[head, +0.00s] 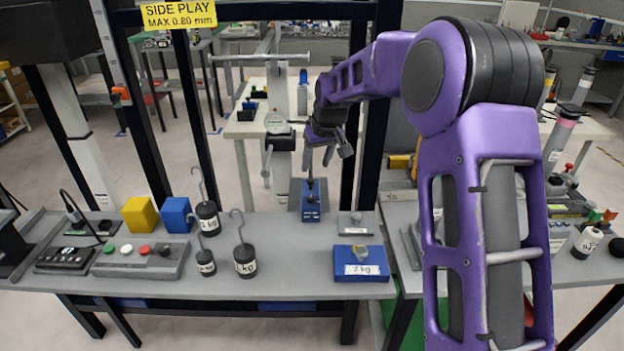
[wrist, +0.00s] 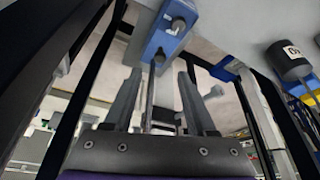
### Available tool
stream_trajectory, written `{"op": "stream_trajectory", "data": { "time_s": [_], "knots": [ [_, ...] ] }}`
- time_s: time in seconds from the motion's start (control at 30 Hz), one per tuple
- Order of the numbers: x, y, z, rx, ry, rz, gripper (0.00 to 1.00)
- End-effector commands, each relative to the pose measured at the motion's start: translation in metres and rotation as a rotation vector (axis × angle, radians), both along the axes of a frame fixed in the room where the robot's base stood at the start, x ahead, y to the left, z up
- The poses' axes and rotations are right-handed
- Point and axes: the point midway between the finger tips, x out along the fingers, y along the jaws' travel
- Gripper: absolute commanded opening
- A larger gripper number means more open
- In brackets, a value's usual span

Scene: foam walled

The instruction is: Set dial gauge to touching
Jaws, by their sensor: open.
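A blue block-shaped base (head: 310,208) with a thin upright post stands at the back of the grey bench. It also shows in the wrist view (wrist: 163,38) with a dark round knob. My gripper (head: 322,153) is above the blue base. In the wrist view its fingers (wrist: 158,80) are apart, with a thin rod seen between them. I cannot tell whether the gauge's tip touches anything.
Hooked black weights (head: 245,258), yellow (head: 139,215) and blue (head: 176,214) cubes and a button box (head: 140,258) are on the bench's left. A blue labelled block (head: 361,263) is at the front right. Dark frame posts (head: 378,100) flank my gripper.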

Motion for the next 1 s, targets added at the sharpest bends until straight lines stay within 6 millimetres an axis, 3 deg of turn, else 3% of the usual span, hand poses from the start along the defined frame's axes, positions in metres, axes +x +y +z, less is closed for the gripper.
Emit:
{"op": "stream_trajectory", "data": {
  "time_s": [0.1, 0.3, 0.77, 1.0],
  "knots": [
    [0.009, 0.004, -0.026, 0.0, 0.002, 0.001, 0.57],
    [0.02, 0.008, -0.053, -0.002, 0.0, 0.001, 0.57],
    [0.025, 0.01, -0.064, -0.001, -0.001, 0.001, 0.57],
    [0.025, 0.01, -0.064, -0.001, -0.001, 0.001, 0.15]
  ]
}}
